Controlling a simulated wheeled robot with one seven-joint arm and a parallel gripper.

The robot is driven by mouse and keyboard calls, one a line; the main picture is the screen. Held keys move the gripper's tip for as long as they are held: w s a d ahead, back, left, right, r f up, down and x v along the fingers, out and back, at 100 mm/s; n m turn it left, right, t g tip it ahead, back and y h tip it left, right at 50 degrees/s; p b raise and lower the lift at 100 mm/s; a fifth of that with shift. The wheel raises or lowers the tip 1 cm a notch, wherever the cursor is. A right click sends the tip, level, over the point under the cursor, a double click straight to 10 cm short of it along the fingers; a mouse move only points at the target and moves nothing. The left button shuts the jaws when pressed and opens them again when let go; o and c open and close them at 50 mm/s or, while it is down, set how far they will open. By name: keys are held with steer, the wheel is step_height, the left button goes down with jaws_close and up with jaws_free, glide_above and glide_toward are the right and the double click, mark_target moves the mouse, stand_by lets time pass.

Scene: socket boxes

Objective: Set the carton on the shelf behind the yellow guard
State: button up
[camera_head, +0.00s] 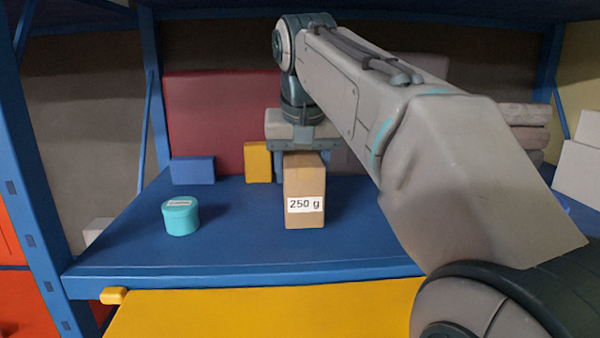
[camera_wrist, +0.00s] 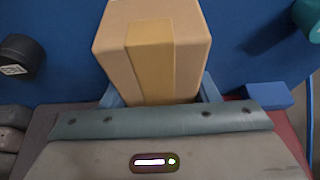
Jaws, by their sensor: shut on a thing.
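A tan carton (camera_head: 304,190) labelled "250 g" is upright over the blue shelf (camera_head: 250,240), past its front edge. It also shows in the wrist view (camera_wrist: 180,45), with a yellowish strip of tape down it. My gripper (camera_head: 296,150) is above the carton, shut on its upper part, with a finger on each side. I cannot tell whether the carton's bottom touches the shelf or is slightly above it. The yellow guard (camera_head: 260,312) runs along the front, below and nearer than the shelf edge, and the carton is behind it.
A teal round tub (camera_head: 180,218) stands left of the carton. A blue box (camera_head: 193,170), a yellow block (camera_head: 258,162) and a maroon panel (camera_head: 215,115) are further back. A dark cylinder (camera_wrist: 20,58) shows in the wrist view. The shelf between tub and carton is clear.

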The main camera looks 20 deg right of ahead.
steer(key=shift+s+f, duration=0.2)
steer(key=shift+f, duration=0.45)
steer(key=shift+w+f, duration=0.1)
steer(key=shift+f, duration=0.1)
steer(key=shift+f, duration=0.15)
steer(key=o, duration=1.1)
